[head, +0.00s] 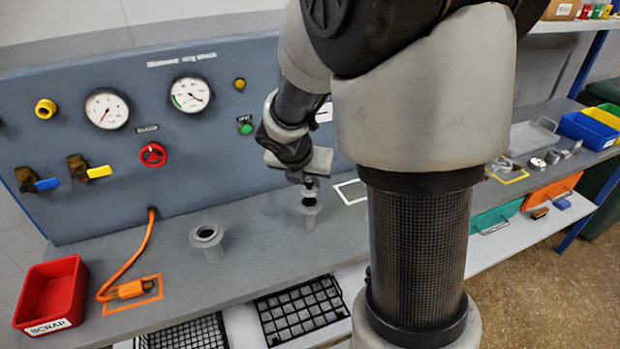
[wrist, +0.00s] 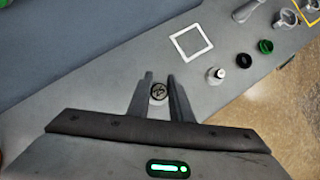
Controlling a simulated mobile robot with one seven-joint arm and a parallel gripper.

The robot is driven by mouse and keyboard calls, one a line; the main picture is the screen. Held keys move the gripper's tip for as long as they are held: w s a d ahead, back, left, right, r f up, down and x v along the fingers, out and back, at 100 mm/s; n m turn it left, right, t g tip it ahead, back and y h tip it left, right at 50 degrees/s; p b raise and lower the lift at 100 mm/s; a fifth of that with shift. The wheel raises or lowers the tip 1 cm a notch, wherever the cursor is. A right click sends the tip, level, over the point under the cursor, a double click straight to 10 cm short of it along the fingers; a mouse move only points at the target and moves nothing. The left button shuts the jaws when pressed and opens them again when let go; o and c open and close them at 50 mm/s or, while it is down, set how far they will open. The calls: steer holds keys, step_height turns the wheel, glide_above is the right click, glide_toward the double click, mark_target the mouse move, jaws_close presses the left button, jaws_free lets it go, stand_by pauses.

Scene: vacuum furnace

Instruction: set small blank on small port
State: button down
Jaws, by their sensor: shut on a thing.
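My gripper (head: 310,183) points down over the small port (head: 310,214), a grey flanged stub standing on the bench right of a wider one. My gripper is shut on the small blank; in the wrist view the small blank (wrist: 158,91) is a small round grey piece with a dark marked top, between the two fingertips (wrist: 158,82). In the head view a dark part shows between the fingertips and the port's flange. Whether the blank touches the port I cannot tell.
A wider grey port (head: 207,236) stands to the left. An orange cable connector (head: 131,289) and a red scrap bin (head: 50,293) are farther left. The gauge panel (head: 160,130) rises behind. A white square outline (wrist: 192,41) and several small fittings (wrist: 243,60) lie to the right.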

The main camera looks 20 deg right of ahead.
steer(key=shift+f+b, duration=1)
steer(key=shift+f, duration=0.25)
steer(key=c, duration=1.5)
jaws_free()
